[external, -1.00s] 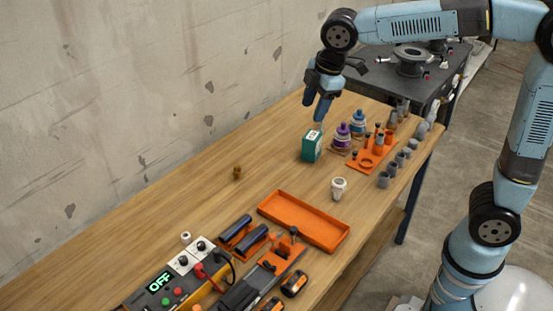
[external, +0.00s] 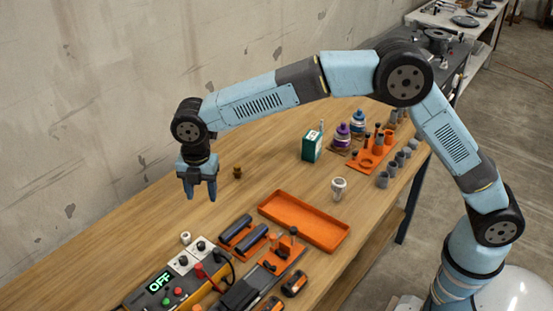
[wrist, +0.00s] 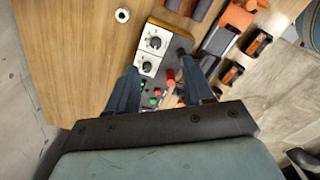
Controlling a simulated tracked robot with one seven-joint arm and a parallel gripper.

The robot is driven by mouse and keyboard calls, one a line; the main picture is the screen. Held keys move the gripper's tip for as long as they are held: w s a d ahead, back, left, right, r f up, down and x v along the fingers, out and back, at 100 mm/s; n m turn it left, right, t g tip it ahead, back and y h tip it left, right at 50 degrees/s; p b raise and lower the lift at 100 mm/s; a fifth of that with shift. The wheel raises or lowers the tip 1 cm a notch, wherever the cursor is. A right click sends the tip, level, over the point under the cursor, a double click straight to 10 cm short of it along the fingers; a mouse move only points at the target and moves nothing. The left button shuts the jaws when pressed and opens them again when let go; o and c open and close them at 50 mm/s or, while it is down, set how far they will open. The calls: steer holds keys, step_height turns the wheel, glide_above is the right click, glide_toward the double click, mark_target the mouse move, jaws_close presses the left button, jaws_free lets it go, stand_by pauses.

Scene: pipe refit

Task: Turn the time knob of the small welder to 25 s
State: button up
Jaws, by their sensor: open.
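The small welder (external: 165,290) stands at the front left of the bench, a yellow and grey box whose green display (external: 159,282) reads OFF. Two black knobs on white plates sit on its panel, one nearer (external: 182,260) and one farther (external: 201,245). In the wrist view the knobs show as an upper one (wrist: 154,43) and a lower one (wrist: 147,67). I cannot read their labels, so which is the time knob is unclear. My gripper (external: 200,196) is open and empty, pointing down above the bench beyond the welder. In the wrist view its fingers (wrist: 165,88) frame the welder's panel.
An orange tray (external: 342,243), dark cylinders in an orange holder (external: 236,228) and a white cap (external: 186,238) lie around the welder. A small brown part (external: 238,172) stands near my gripper. A green box (external: 312,146) and bottles are farther back. The bench's wall side is clear.

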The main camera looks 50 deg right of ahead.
mark_target(200, 243)
steer(key=shift+n, duration=0.7)
steer(key=a+f, duration=0.1)
steer(key=f, duration=0.4)
steer(key=a+f, duration=0.1)
steer(key=f, duration=0.5)
steer(key=a+f, duration=0.1)
steer(key=f, duration=0.4)
steer(key=shift+w+f, duration=0.2)
steer(key=shift+f, duration=0.2)
steer(key=shift+c, duration=0.2)
steer(key=shift+a, duration=0.1)
jaws_close()
